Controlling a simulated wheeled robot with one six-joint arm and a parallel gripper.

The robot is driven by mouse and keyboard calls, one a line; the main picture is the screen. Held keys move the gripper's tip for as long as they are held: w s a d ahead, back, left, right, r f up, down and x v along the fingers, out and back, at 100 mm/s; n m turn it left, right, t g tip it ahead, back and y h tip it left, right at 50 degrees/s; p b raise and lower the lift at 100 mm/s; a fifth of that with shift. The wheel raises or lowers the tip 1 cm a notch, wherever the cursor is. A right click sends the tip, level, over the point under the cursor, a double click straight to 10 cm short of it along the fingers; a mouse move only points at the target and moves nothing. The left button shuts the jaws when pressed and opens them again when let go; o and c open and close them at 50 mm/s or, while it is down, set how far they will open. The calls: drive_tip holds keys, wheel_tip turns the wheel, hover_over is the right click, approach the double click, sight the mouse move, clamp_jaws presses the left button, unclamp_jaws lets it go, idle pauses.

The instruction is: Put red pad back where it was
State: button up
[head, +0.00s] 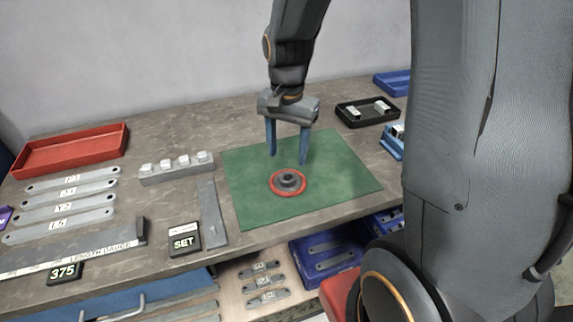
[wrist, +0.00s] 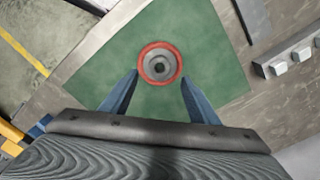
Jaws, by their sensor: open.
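The red pad (head: 274,188) lies on the green mat (head: 345,175) and shows as a red ring around a grey round part that sits on it. In the wrist view the red pad (wrist: 143,74) lies just beyond my fingertips, about midway between them, with the grey round part (wrist: 160,64) at its centre. My gripper (head: 288,160) is open and empty, pointing down above the mat behind the pad. In the wrist view my gripper (wrist: 159,74) shows its two blue fingers spread apart, not touching the pad.
Left of the mat are a flat grey bar (head: 209,212), a block with several pale pieces (head: 177,170), a SET sign (head: 184,240), several flat brackets and a red tray (head: 70,150). A black tray (head: 367,112) stands behind right. The mat around the pad is clear.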

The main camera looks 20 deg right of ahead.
drive_tip(key=s+n+t, duration=0.1)
drive_tip(key=s+n, duration=0.8)
drive_tip(key=shift+s, duration=0.15)
idle(0.5)
